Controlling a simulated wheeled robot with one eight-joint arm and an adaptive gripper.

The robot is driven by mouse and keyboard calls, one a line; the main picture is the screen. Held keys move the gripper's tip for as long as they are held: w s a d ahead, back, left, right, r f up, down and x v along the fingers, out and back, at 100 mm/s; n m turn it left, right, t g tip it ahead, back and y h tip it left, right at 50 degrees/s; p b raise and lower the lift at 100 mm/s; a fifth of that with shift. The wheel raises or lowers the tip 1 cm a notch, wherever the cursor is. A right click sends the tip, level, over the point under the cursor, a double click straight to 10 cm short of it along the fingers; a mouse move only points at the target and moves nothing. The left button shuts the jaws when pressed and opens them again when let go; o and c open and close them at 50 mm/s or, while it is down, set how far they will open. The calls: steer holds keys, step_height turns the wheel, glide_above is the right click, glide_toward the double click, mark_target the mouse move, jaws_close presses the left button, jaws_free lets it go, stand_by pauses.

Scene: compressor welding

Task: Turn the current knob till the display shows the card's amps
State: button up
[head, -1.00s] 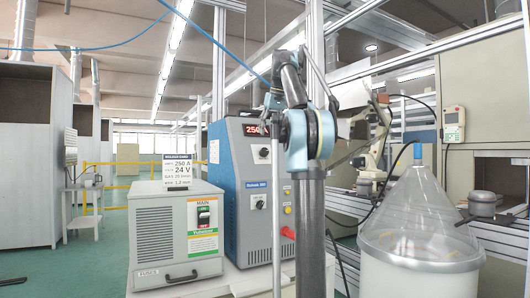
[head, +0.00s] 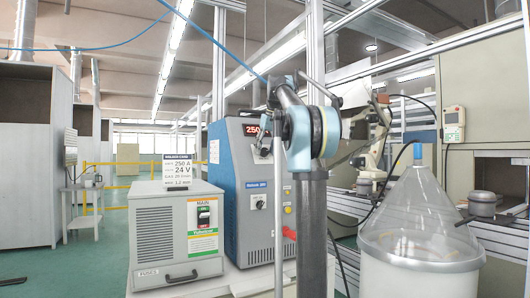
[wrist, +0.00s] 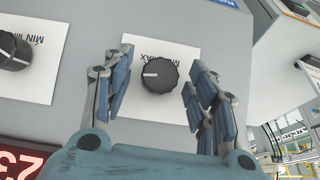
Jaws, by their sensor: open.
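A black round knob (wrist: 160,76) sits on a white MIN/MAX label, upside down in the wrist view, its white mark pointing left. My gripper (wrist: 162,60) is open, its fingers on either side of the knob with gaps between. In the head view, my arm reaches the front of the blue welder (head: 232,160) and hides this knob. The red display (head: 254,131) is partly covered by my arm and seems to read 250. In the wrist view its digits (wrist: 22,163) are cut off. The card (head: 178,172) reads 250 A and 24 V.
A second black knob (wrist: 12,50) with its own MIN/MAX label lies left in the wrist view. A lower knob (head: 258,202) is on the welder's front. A grey box (head: 176,238) with a MAIN switch stands at left, a clear-coned drum (head: 420,215) at right.

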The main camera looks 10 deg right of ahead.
steer(key=shift+c, duration=0.6)
steer(key=c, duration=1)
steer(key=shift+o, duration=0.2)
steer(key=shift+m, duration=0.3)
steer(key=o, duration=1.1)
steer(key=shift+r, duration=0.1)
steer(key=v, duration=1.1)
steer(key=shift+d+r, duration=0.25)
steer(key=shift+d, duration=0.1)
